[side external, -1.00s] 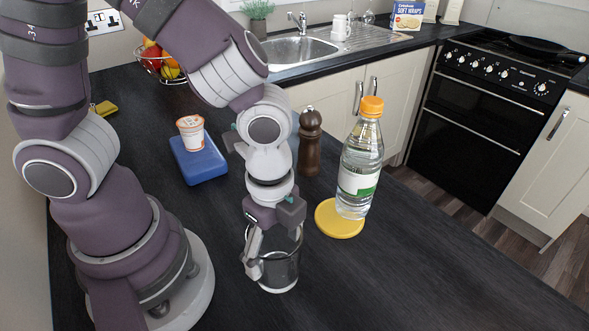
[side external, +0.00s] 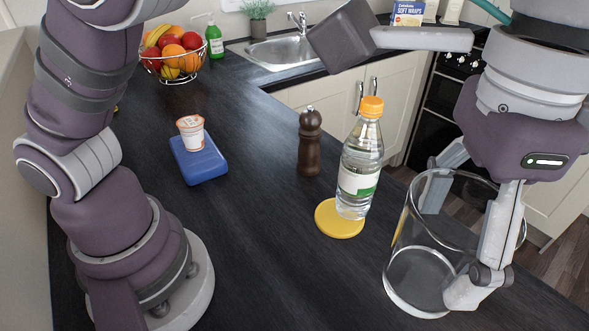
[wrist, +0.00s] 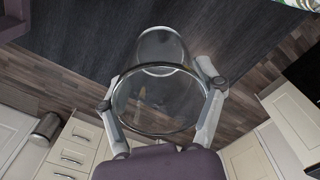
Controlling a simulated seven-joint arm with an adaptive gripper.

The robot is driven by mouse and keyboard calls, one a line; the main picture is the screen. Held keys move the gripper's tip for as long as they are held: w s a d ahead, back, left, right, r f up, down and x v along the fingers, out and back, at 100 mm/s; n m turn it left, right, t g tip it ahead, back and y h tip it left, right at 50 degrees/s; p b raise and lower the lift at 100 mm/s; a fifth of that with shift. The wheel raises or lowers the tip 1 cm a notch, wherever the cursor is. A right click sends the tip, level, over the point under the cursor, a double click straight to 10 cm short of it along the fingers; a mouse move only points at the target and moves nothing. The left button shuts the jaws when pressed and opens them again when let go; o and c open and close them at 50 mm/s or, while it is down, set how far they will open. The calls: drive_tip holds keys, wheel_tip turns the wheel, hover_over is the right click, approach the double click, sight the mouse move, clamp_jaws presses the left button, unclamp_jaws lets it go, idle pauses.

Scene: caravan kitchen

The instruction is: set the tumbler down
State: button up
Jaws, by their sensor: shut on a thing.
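The clear glass tumbler (side external: 415,265) is upright and looks large, close to the side camera at the front right. It appears held up above the counter. My gripper (side external: 452,245) is shut on it, one finger on each side of its wall. In the wrist view the tumbler (wrist: 155,105) sits between the fingers of my gripper (wrist: 163,92), mouth towards the camera. Its base overlaps the dark counter (wrist: 105,45) there, and its near part overlaps the floor beyond the counter edge. The gap under the base cannot be judged.
A water bottle (side external: 358,180) stands on a yellow round coaster (side external: 338,224) left of the tumbler. A pepper mill (side external: 310,145) stands behind. A cup (side external: 191,132) sits on a blue block (side external: 200,160). The counter's middle and front (side external: 270,260) are clear.

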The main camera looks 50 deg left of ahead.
drive_tip(key=shift+d+r, duration=0.1)
drive_tip(key=shift+d, duration=0.15)
drive_tip(key=w+a+f+n, duration=0.1)
drive_tip(key=a+f+n, duration=0.35)
drive_tip(key=a, duration=0.45)
drive_tip(key=a+f+n, duration=0.4)
drive_tip(key=a+f, duration=0.2)
drive_tip(key=a, duration=0.3)
drive_tip(key=f, duration=0.5)
drive_tip(key=a+f, duration=0.1)
drive_tip(key=f, duration=0.2)
drive_tip(key=shift+s+a, duration=0.1)
drive_tip(key=shift+s, duration=0.1)
drive_tip(key=shift+f, duration=0.1)
drive_tip(key=o, duration=1.2)
drive_tip(key=shift+f, duration=0.1)
